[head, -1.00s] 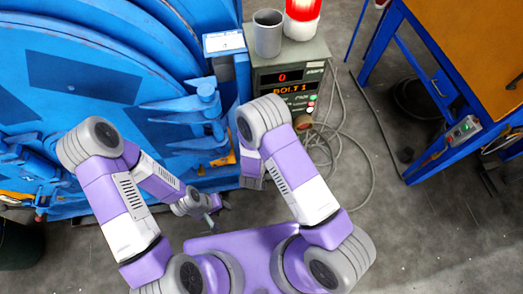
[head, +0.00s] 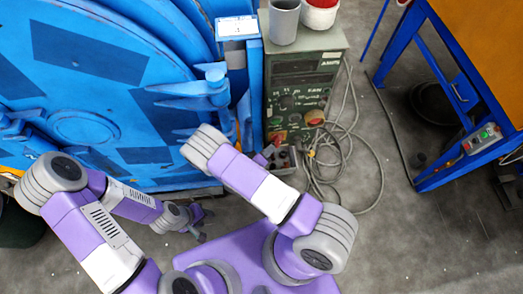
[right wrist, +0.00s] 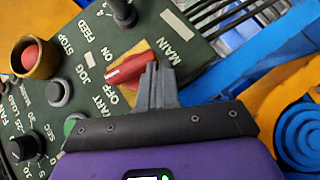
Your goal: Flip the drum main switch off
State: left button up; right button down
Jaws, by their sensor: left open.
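The main switch is a red rotary knob (right wrist: 130,69) on a yellow plate beside the MAIN label, on a green control panel (right wrist: 95,30), in the right wrist view. The knob lies slanted across the plate between the ON and OFF lettering. My right gripper (right wrist: 157,68) has its fingertips close together at the knob's right end, apparently touching it. The green control box (head: 335,85) stands beside the blue drum in the head view, its display (head: 303,66) dark. My left gripper (head: 197,222) is open and empty, low in front of the drum.
The blue drum machine (head: 80,90) fills the left. Loose cables (head: 345,150) lie on the floor right of the box. A blue-framed table (head: 455,60) is at right.

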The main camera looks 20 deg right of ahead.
pick_arm(q)
jog(key=shift+f, duration=0.3)
pick_arm(e)
jog(key=shift+d+f, duration=0.15)
jog(key=shift+f, duration=0.3)
pick_arm(q)
jog(key=shift+f+b, duration=0.1)
jog(key=shift+b, duration=0.2)
pick_arm(e)
jog(key=shift+s+d+f, duration=0.1)
jog(key=shift+d+f, duration=0.05)
